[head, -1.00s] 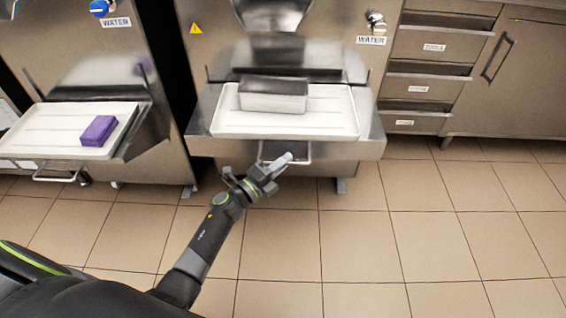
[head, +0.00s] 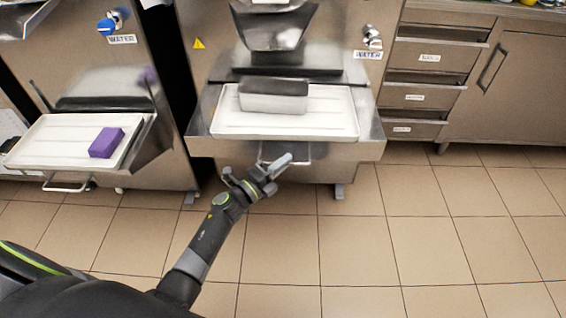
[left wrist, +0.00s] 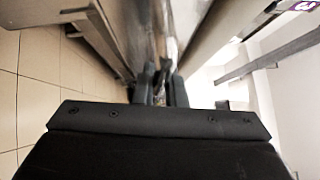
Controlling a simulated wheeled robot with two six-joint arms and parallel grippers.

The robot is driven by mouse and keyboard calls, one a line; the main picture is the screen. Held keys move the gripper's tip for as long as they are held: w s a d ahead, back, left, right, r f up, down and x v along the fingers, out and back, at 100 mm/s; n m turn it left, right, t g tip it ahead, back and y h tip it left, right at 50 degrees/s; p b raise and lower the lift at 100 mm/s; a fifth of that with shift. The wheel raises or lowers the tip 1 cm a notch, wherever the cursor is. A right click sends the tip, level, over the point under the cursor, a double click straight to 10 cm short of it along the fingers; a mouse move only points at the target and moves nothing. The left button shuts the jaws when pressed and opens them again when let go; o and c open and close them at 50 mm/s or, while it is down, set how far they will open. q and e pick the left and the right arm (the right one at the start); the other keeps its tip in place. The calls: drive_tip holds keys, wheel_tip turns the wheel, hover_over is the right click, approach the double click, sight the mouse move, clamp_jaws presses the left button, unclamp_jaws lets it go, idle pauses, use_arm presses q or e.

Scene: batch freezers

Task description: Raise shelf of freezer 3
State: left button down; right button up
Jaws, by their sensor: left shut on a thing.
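The steel shelf (head: 350,148) of the middle freezer carries a white tray (head: 330,124) with a grey block (head: 273,97) on it. A thin handle (head: 303,159) hangs under the shelf's front edge. My left gripper (head: 272,172) is at this handle and shut on it, its fingers hiding part of the bar. In the left wrist view my left gripper's fingers (left wrist: 160,88) are close together, and the bar between them is hard to make out. A purple label with a 3 (left wrist: 304,5) shows at the top right there. My right gripper is not in view.
A neighbouring freezer's shelf at left holds a white tray (head: 45,140) with a purple block (head: 106,142). The middle freezer's spout (head: 273,30) is above the grey block. Drawers (head: 420,95) stand at right. The tiled floor (head: 400,240) in front is clear.

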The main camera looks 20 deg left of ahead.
use_arm(q)
drive_tip(key=c, duration=1.6)
unclamp_jaws()
drive_tip(key=shift+r, duration=0.35)
drive_tip(key=shift+o, duration=0.6)
drive_tip(key=shift+f, duration=0.1)
drive_tip(key=shift+a, duration=0.1)
